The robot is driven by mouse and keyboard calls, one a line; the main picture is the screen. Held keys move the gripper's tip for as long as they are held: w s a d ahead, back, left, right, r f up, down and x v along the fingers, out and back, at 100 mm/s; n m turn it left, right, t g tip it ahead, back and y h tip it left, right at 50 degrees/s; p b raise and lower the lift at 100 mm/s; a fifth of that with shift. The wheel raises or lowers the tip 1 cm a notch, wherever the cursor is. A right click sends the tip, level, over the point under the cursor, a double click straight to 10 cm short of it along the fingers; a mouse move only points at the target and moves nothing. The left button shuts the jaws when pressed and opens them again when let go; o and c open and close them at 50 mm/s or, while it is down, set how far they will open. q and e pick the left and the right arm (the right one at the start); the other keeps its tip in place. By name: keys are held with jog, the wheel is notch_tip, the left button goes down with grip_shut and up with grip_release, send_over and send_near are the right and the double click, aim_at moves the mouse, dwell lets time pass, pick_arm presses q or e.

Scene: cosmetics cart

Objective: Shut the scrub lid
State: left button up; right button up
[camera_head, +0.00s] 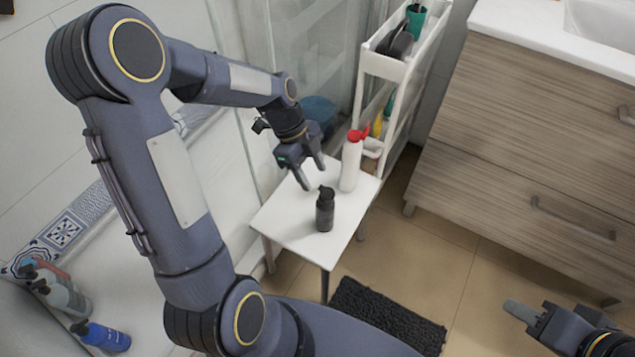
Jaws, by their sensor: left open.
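A small dark bottle (325,215) stands upright on a white stool-like table (285,222), with a black top piece (327,192). A white bottle (350,168) with a red top (358,135) stands behind it, to the right. I cannot tell which one is the scrub, or how far its lid is open. My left gripper (312,176) is open and empty, pointing down, just above and left of the dark bottle's top. My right gripper (521,312) is at the lower right, away from the table; its jaw state is unclear.
A narrow white cart (385,66) with bottles stands behind the table. A wooden vanity cabinet (530,170) is at the right. A dark mat (385,318) lies on the floor. Several bottles, one blue (105,337), stand at the lower left. The table's front left is clear.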

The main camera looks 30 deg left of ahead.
aim_at(321, 187)
pick_arm(q)
jog(key=x, duration=0.4)
jog(key=shift+w+d+b, duration=0.15)
jog(key=shift+b, duration=0.2)
jog(key=c, duration=1)
